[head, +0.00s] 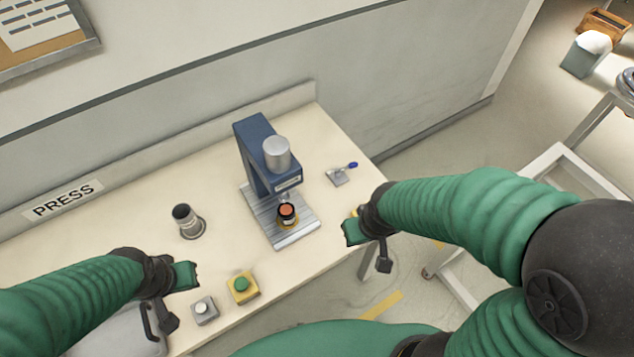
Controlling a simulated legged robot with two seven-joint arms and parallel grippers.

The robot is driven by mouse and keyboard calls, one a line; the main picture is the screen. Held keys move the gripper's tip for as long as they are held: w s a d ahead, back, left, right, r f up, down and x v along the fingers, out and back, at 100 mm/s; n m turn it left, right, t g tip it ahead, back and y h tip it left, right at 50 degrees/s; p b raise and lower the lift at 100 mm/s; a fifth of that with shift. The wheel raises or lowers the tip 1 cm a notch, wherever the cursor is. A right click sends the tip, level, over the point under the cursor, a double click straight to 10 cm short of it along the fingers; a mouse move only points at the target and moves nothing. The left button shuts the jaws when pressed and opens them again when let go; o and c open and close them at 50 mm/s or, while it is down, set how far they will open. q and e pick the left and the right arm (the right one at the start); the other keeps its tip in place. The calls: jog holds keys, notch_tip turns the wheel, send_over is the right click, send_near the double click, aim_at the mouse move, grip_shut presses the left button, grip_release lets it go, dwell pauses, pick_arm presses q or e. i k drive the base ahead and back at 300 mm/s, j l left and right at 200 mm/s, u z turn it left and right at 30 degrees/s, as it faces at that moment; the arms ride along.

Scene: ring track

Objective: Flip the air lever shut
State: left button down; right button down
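The air lever (351,166) has a blue tip and a thin metal arm on a small grey metal base (338,177). It sits on the bench to the right of the blue press (257,150), with its tip pointing right. My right gripper (349,233) is at the bench's front right edge, nearer to me than the lever and apart from it. My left gripper (187,276) is over the front left of the bench, far from the lever. I cannot make out whether either gripper's fingers are apart. Neither visibly holds anything.
A black and orange part (287,213) sits on the press base (296,233). A grey cylinder (186,220) stands to the left. A yellow box with a green button (242,287) and a grey button box (204,310) are at the front. Bench around the lever is clear.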

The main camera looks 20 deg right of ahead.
aim_at(338, 172)
jog(key=i+l+u, duration=0.15)
jog(key=l+u, duration=0.25)
jog(key=i+l+u, duration=0.1)
jog(key=l+u, duration=0.25)
jog(key=l, duration=0.15)
jog(key=l+u, duration=0.4)
jog(key=l, duration=0.1)
